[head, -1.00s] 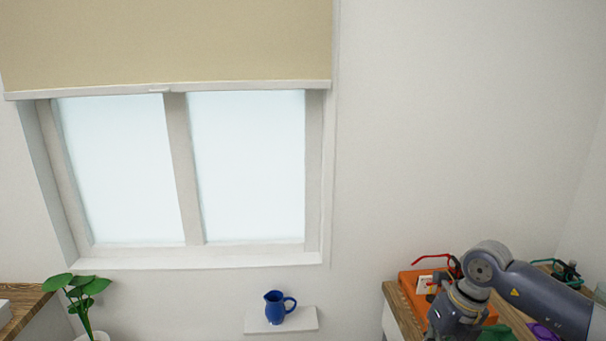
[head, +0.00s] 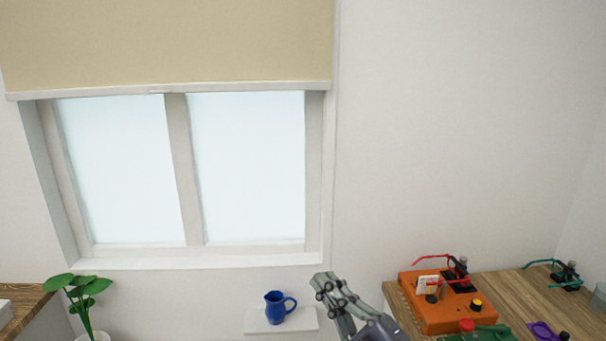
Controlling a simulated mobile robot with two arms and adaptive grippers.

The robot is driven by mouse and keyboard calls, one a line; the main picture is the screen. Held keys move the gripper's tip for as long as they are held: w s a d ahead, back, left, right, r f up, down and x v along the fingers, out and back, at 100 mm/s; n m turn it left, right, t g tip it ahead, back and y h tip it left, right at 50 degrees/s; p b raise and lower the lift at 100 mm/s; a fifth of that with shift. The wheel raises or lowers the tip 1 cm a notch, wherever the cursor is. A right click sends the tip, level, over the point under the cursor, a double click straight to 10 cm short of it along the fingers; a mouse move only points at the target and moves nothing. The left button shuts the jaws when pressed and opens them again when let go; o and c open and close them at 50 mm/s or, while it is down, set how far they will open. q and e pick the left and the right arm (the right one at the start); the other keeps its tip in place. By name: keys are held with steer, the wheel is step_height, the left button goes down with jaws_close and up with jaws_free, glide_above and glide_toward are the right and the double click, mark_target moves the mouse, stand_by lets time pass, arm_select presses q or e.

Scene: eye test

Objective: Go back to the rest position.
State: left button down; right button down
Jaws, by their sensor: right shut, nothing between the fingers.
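My right gripper (head: 326,284) is at the bottom of the head view, right of the middle. Its fingers are shut with nothing between them, and they point up and to the left. It appears just right of the small white shelf with the blue jug and touches nothing that I can see. My left gripper is not in view.
A blue jug (head: 276,308) stands on a small white wall shelf (head: 255,322). At right, a wooden counter (head: 510,289) holds an orange device (head: 432,312), a green item (head: 487,334) and a purple item (head: 541,330). A potted plant (head: 82,290) is at lower left.

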steer(key=s+d+f+m+g+h, duration=0.3)
steer(key=d+f+m+h, duration=1.05)
steer(key=f, duration=0.35)
steer(key=s+d+f+m+g, duration=0.1)
steer(key=s+f+m+g, duration=0.1)
steer(key=s+f+g, duration=0.75)
steer(key=s+d+f+m+g, duration=0.2)
steer(key=s+f, duration=0.4)
steer(key=s, duration=0.9)
step_height(320, 180, down, 31)
steer(key=s+g+b, duration=0.1)
steer(key=b, duration=0.3)
steer(key=s+d+f+g+b, duration=0.1)
steer(key=s+d+f+b, duration=0.1)
steer(key=s+f, duration=1.4)
step_height(320, 180, down, 3)
steer(key=shift+s+d+r+b, duration=0.25)
steer(key=shift+s+b, duration=0.1)
steer(key=shift+b, duration=0.15)
